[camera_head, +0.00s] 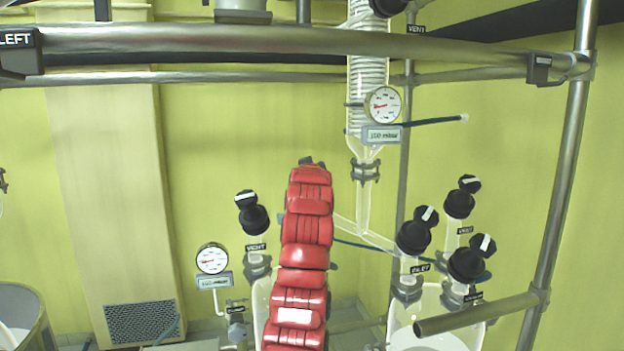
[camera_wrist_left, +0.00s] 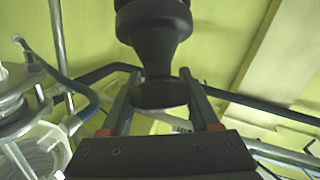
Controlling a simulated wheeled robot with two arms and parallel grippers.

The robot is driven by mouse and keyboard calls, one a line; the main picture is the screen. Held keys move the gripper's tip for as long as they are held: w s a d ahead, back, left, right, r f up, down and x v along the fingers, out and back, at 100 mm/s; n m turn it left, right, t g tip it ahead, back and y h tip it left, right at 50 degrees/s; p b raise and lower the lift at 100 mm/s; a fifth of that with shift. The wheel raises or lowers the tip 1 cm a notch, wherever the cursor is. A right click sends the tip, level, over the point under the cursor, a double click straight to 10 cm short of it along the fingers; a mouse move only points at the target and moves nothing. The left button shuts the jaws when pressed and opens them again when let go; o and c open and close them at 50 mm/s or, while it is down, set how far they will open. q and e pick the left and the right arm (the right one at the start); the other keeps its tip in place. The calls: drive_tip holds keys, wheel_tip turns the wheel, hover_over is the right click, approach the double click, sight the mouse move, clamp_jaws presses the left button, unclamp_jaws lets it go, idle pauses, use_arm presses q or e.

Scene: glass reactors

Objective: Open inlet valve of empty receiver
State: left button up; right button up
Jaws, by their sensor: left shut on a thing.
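The left receiver (camera_head: 260,300) is a glass vessel mostly hidden behind my red left arm. Its vent valve (camera_head: 252,215), a black knob with a white-marked top, shows left of the arm. My left gripper is hidden behind the arm in the head view. In the left wrist view my left gripper (camera_wrist_left: 160,88) is shut on a black valve knob (camera_wrist_left: 155,22), with a finger on each side of its lower part. The knob's label is not visible. The right receiver (camera_head: 437,300) carries a black inlet valve (camera_head: 413,236). My right gripper is not in view.
Two more black valves (camera_head: 460,202) (camera_head: 470,262) stand on the right receiver. Steel frame bars (camera_head: 300,40) cross above, and a short bar (camera_head: 480,313) crosses in front of the right receiver. A gauge (camera_head: 212,258) hangs at left, another gauge (camera_head: 383,105) on the glass column.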

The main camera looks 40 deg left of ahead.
use_arm(q)
drive_tip(key=shift+d+n+g+y+p, duration=0.1)
drive_tip(key=shift+n+g+y+p, duration=0.25)
drive_tip(key=shift+n+g, duration=0.2)
drive_tip(key=n+g+p, duration=0.2)
drive_tip(key=p, duration=0.1)
drive_tip(key=n+g+y+p, duration=0.1)
drive_tip(key=n+g+p, duration=0.1)
drive_tip(key=p, duration=0.2)
drive_tip(key=s+a+n+g+y+p, duration=0.1)
drive_tip(key=n+g+p, duration=0.1)
drive_tip(key=n+p, duration=0.1)
drive_tip(key=shift+s+r+y+p, duration=0.1)
drive_tip(key=shift+y+p, duration=0.15)
drive_tip(key=shift+p, duration=0.15)
drive_tip(key=shift+f+n+g+p, duration=0.35)
drive_tip(key=shift+n+g+p, duration=0.1)
drive_tip(key=shift+p, duration=0.3)
drive_tip(key=o, duration=1.4)
drive_tip(key=shift+a, duration=0.1)
drive_tip(key=shift+f, duration=0.1)
